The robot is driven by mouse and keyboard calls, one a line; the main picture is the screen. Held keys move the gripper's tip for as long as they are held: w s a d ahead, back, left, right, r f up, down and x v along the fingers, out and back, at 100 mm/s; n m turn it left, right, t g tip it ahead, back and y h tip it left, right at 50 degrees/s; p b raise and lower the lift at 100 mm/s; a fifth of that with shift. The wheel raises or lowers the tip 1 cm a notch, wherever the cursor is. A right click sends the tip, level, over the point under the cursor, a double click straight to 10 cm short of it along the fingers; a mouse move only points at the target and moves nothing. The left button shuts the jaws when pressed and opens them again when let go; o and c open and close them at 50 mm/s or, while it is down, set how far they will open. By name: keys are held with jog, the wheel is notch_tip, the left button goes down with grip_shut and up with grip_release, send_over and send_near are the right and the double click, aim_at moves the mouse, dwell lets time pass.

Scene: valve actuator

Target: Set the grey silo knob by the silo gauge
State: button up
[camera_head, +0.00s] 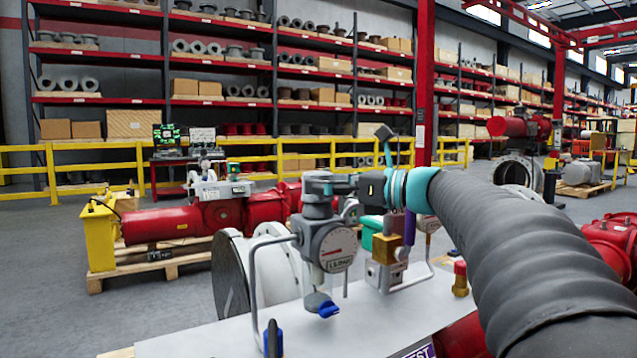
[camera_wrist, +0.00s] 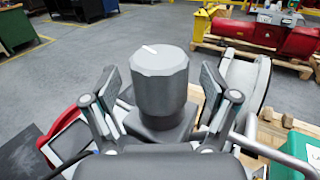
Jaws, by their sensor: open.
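The grey silo knob (camera_wrist: 160,82) stands upright between the fingers of my gripper (camera_wrist: 160,88) in the wrist view. It is faceted, with a short white mark on its top, left of centre and slanting. My gripper is open, with a visible gap to the knob on each side. In the head view the grey knob (camera_head: 317,184) tops a grey valve body, and my gripper (camera_head: 338,186) comes at it from the right. The round silo gauge (camera_head: 336,247) sits below it, with a pale face and a red needle lying roughly horizontal. Its fine marks are too small to read.
A brass and steel fitting (camera_head: 385,255) with a purple part stands right of the gauge. A bent metal tube (camera_head: 256,285) with blue handles is at the left. A red-capped brass piece (camera_head: 460,278) is on the plate. Yellow railings (camera_head: 95,160) stand behind.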

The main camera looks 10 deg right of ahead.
jog(key=shift+x, duration=0.8)
jog(key=shift+c, duration=0.3)
jog(key=c, duration=1.1)
jog(key=shift+s+m+t+h, duration=0.1)
jog(key=shift+m+t+h, duration=0.3)
jog(key=shift+t, duration=0.1)
jog(key=m+t+h, duration=0.2)
jog(key=h, duration=0.1)
jog(key=m+t+h, duration=0.2)
jog(key=m+h, duration=0.1)
jog(key=h, duration=0.1)
jog(key=shift+a, duration=0.2)
jog(key=shift+d+m+t+h, duration=0.1)
jog(key=shift+m+t+h, duration=0.5)
jog(key=shift+m+h, duration=1.7)
jog(key=shift+h, duration=1.1)
